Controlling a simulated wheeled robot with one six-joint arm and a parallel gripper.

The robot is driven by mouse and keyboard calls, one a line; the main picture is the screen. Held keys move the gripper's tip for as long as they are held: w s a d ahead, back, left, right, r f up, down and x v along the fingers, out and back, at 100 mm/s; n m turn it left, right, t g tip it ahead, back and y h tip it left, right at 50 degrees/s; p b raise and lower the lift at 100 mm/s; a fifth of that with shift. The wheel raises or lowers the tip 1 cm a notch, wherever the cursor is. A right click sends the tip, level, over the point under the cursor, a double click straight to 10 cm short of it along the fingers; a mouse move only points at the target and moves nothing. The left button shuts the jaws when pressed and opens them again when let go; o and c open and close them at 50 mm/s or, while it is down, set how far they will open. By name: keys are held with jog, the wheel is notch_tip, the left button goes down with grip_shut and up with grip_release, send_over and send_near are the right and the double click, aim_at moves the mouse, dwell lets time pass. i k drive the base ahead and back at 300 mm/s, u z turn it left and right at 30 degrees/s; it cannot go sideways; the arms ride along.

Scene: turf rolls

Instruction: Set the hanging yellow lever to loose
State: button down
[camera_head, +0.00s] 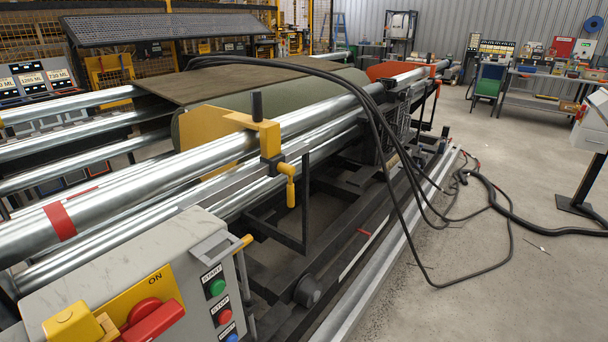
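The hanging yellow lever (290,186) is near the middle of the camera_head view. It points down from a short yellow arm beside a yellow clamp block (269,139) on the long steel roller (310,116). A black upright knob (257,106) stands on top of the clamp. A flat yellow plate (206,138) lies behind the clamp, next to the green turf roll (240,117). I see no loose or tight marking by the lever. My gripper is not in view.
A grey control box (120,262) with a red rotary switch (152,318) and coloured push buttons stands at the lower left. A black upright bar (306,200) is just right of the lever. Black cables (388,165) droop to the floor. Open concrete floor (530,265) lies to the right.

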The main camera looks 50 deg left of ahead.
aim_at(284, 168)
jog(key=u, duration=0.75)
jog(key=i, duration=1.3)
jog(key=u, duration=1.15)
jog(key=i, duration=0.25)
jog(key=u, duration=0.1)
